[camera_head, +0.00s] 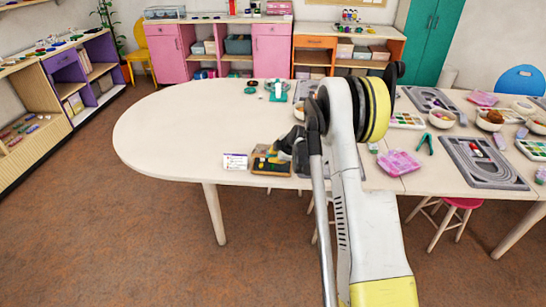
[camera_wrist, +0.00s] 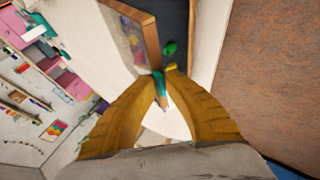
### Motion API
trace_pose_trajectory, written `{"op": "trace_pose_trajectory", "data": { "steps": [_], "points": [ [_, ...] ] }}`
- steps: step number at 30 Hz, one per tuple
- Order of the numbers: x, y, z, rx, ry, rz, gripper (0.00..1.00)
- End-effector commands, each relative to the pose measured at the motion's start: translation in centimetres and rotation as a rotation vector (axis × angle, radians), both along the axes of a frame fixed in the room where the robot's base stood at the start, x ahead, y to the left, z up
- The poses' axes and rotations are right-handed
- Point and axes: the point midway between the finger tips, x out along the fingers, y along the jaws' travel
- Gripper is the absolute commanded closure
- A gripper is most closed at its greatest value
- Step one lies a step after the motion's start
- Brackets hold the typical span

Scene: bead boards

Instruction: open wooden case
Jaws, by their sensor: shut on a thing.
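The wooden case (camera_head: 271,166) lies near the front edge of the white table, with small yellow and green pieces and a dark inside showing. In the wrist view its lid (camera_wrist: 150,38), wood-framed with a see-through panel, stands at an angle beside the dark inside (camera_wrist: 176,28). Green and yellow pieces show there. My gripper (camera_wrist: 163,76) has its yellow fingertips together at the lid's near end, shut on its edge. A small teal piece shows between the fingers; I cannot tell what it is. In the head view my gripper (camera_head: 287,150) is over the case, partly hiding it.
A small white card (camera_head: 235,161) stands left of the case. Bead trays (camera_head: 484,163), a pink box (camera_head: 399,162) and bowls (camera_head: 442,118) are on the right. The table's left end (camera_head: 165,130) is clear.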

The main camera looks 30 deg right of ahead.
Motion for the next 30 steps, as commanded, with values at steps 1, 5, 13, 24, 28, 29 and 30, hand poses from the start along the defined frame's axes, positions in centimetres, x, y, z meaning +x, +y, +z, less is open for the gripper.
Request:
{"op": "trace_pose_trajectory", "data": {
  "steps": [1, 5, 13, 24, 28, 29, 30],
  "points": [
    [0.0, 0.0, 0.0, 0.001, 0.0, -0.001, 1.0],
    [0.2, -0.2, 0.3, 0.009, 0.012, -0.001, 1.0],
    [1.3, -1.0, 2.6, 0.084, 0.119, 0.001, 1.0],
    [1.5, -1.2, 2.9, 0.11, 0.158, 0.002, 1.0],
    [1.7, -1.4, 3.1, 0.117, 0.167, 0.002, 1.0],
    [1.8, -1.5, 3.3, 0.122, 0.174, 0.002, 1.0],
    [2.1, -1.6, 3.6, 0.132, 0.188, 0.003, 1.0]
  ]
}}
